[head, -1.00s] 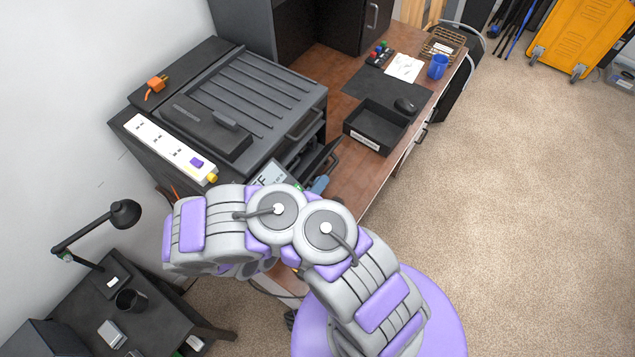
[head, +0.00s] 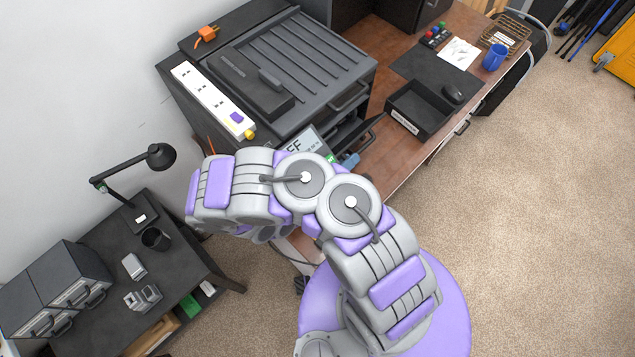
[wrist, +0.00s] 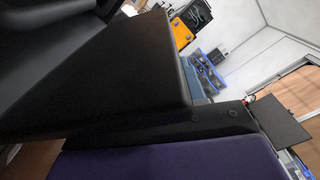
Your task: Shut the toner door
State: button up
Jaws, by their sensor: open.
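The large dark grey printer (head: 318,62) stands beside the wooden desk in the head view. On its front, below the handle, a dark flap (head: 368,134) sticks out at an angle, apparently the toner door standing open. A blue part (head: 350,160) shows just below it. A display panel (head: 302,146) is partly covered by my arm. My gripper (wrist: 218,108) shows only in part in the wrist view, as dark and purple pieces close to the camera. It is open, with nothing seen held. In the head view my arm hides it, in front of the printer's lower left.
A black tray (head: 418,110), a mouse and a blue mug (head: 494,57) are on the wooden desk (head: 400,165). A white power strip (head: 212,100) lies along the printer's left edge. A black side table (head: 185,262) with a lamp (head: 160,156) stands at left.

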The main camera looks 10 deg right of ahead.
jog(key=p+v, duration=0.2)
jog(key=v, duration=1.3)
jog(key=shift+a, duration=0.25)
jog(key=shift+s+f, duration=0.1)
jog(key=shift+s, duration=0.05)
jog(key=shift+c, duration=0.2)
